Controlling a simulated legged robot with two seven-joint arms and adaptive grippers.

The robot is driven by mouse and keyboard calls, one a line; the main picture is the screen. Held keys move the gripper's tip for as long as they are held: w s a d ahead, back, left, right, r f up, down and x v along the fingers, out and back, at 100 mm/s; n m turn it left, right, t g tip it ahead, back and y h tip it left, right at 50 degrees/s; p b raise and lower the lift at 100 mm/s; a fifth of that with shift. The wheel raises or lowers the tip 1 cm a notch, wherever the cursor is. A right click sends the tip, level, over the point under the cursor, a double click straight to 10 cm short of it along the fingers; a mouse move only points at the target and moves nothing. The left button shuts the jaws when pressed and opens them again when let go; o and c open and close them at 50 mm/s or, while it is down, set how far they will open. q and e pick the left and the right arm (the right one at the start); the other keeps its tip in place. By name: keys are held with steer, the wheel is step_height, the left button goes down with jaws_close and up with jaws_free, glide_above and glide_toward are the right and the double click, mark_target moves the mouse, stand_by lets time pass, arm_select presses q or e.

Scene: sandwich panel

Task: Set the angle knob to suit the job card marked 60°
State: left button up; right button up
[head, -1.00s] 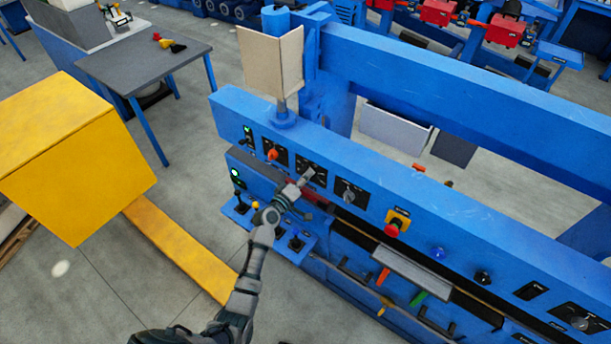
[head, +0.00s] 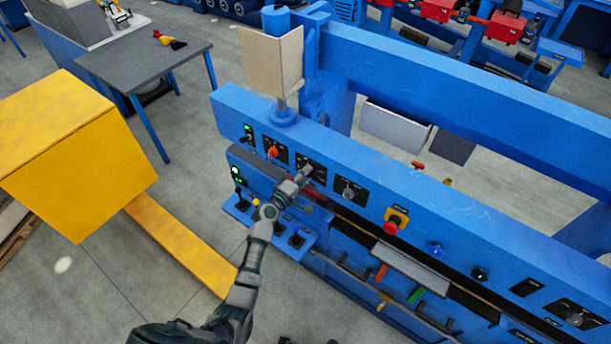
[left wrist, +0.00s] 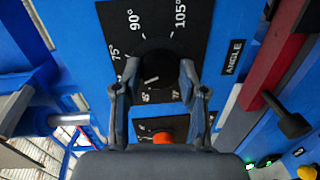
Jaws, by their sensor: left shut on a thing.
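The black angle knob (left wrist: 158,72) sits on a dark dial plate (left wrist: 118,22) labelled ANGLE, with 75°, 90° and 105° readable in the left wrist view. A short pale mark shows on the knob's face; the number it points to is unclear. My left gripper (left wrist: 157,90) has one finger on each side of the knob and is shut on it. In the head view my left gripper (head: 306,172) covers most of this dial on the blue machine's sloped panel (head: 330,165). The job card marked 60° cannot be made out. My right gripper is not in view.
An orange-red knob (head: 272,152) is left of the dial and another dark knob (head: 348,193) is right of it. A red emergency button (head: 391,227) sits farther right. Small levers (head: 296,240) stand on a ledge below. A yellow box (head: 80,165) stands at left.

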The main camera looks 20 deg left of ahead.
arm_select(q)
steer(key=shift+f, duration=0.2)
steer(key=o, duration=1.1)
steer(key=shift+o, duration=0.2)
steer(key=shift+w, duration=0.1)
steer(key=f+v, duration=0.1)
steer(key=v, duration=1.1)
steer(key=shift+r, duration=0.45)
steer(key=shift+a, duration=0.1)
